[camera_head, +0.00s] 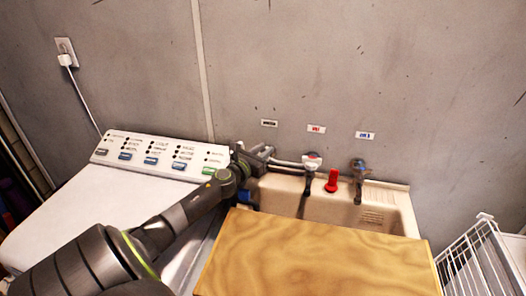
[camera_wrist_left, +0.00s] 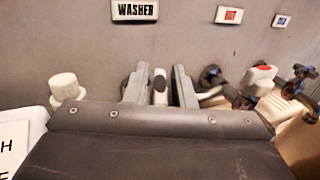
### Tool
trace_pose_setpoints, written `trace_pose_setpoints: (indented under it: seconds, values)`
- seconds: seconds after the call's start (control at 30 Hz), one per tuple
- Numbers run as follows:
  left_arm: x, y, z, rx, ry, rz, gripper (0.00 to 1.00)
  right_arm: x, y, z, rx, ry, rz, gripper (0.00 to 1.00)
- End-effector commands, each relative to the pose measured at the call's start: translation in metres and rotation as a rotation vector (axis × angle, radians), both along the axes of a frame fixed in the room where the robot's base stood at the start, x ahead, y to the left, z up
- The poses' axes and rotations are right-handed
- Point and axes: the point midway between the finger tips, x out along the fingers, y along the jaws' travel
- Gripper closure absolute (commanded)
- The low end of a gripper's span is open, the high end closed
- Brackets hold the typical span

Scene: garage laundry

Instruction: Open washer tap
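The wall label reading WASHER (camera_wrist_left: 135,10) shows in the left wrist view; a small dark-lettered label (camera_head: 269,123) is above my gripper in the head view. My left gripper (camera_head: 257,156) is at the wall below that label, left of the other taps. In the left wrist view its two grey fingers (camera_wrist_left: 161,88) stand apart, one on each side of a small dark and pale tap part (camera_wrist_left: 160,86). A gap shows beside it, so the gripper looks open around it. The rest of this tap is hidden by the gripper. My right gripper is out of view.
A red-and-white-handled tap (camera_head: 312,161) and a dark blue-handled tap (camera_head: 359,167) stand over the beige sink (camera_head: 398,203). A red object (camera_head: 332,181) stands between them. A wooden board (camera_head: 316,262) covers the sink's front. The washer panel (camera_head: 160,155) is left; a wire rack (camera_head: 480,258) right.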

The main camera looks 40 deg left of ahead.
Motion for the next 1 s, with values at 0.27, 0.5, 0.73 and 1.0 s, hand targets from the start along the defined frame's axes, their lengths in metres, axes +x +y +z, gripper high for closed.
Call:
trace_pose_setpoints:
  seconds: [0.27,0.5,0.73,1.0]
  values:
    - [0.0,0.0,0.0,0.0,0.0,0.0,1.0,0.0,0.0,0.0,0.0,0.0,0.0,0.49]
    - [0.0,-0.001,0.004,-0.005,-0.001,0.084,1.0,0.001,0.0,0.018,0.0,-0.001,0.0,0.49]
    - [0.001,-0.001,0.003,-0.005,-0.001,0.276,1.0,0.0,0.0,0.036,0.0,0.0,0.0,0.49]
    - [0.0,0.0,0.001,-0.001,0.0,0.393,1.0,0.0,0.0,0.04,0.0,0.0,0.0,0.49]
